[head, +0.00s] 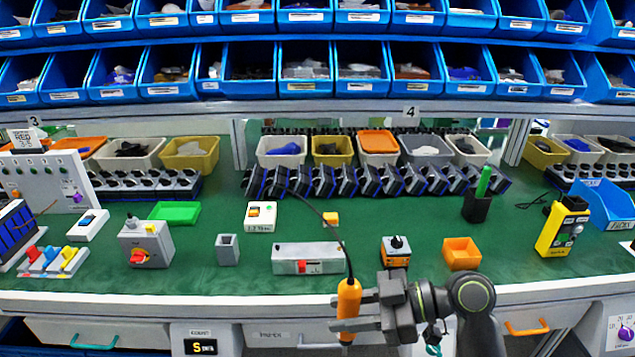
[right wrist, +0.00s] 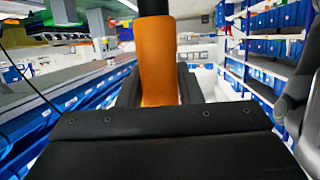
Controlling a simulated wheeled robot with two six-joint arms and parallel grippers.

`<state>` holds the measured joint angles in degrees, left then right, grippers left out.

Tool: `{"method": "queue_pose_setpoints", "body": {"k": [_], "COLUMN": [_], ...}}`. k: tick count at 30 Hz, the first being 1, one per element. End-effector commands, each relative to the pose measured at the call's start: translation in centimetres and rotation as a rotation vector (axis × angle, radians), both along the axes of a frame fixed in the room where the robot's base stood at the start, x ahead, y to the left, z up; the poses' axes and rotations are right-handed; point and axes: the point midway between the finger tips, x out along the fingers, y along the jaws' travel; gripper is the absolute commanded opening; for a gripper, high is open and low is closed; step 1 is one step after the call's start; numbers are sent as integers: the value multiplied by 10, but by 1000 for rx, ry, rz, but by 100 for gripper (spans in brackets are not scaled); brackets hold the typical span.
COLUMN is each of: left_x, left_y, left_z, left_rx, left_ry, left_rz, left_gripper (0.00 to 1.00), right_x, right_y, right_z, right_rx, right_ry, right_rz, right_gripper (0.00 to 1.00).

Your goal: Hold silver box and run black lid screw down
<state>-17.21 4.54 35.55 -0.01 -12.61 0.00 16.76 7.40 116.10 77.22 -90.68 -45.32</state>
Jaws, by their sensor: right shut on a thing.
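My right gripper (head: 362,311) is shut around an orange screwdriver (head: 348,299) with a black cable, held upright in front of the table's front edge. In the right wrist view the screwdriver's orange body (right wrist: 158,62) stands between the dark fingers. A long silver box (head: 290,252) with a red switch on its front lies on the green mat, up and left of the gripper. A small silver-grey box (head: 227,250) stands further left. An orange switch box with a black top (head: 396,246) sits just beyond my right gripper. I cannot make out a screw. My left gripper is not in view.
A grey box with a red rotary knob (head: 147,245) stands at left. An orange bin (head: 461,254) and a yellow meter (head: 564,226) are at right. The screwdriver's cable (head: 325,217) arches over the table. Green mat (head: 345,215) is open between the items.

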Motion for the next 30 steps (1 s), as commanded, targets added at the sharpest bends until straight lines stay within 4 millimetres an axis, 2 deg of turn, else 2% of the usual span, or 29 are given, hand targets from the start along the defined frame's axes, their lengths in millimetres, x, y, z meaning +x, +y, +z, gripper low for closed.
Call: {"method": "queue_pose_setpoints", "body": {"k": [9,15,21,30], "left_x": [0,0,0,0], "left_y": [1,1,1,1], "left_z": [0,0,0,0], "left_rx": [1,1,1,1], "left_ry": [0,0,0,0], "left_rz": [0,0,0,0], "left_gripper": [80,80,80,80], "right_x": [-7,-20,-30,-31], "right_y": [-79,-117,-134,-136], "right_z": [-21,-20,-17,-14], "right_rx": [-14,-13,-5,0], "right_ry": [17,5,-3,-7], "right_rz": [-297,-433,-494,-505], "right_gripper": [0,0,0,0]}}
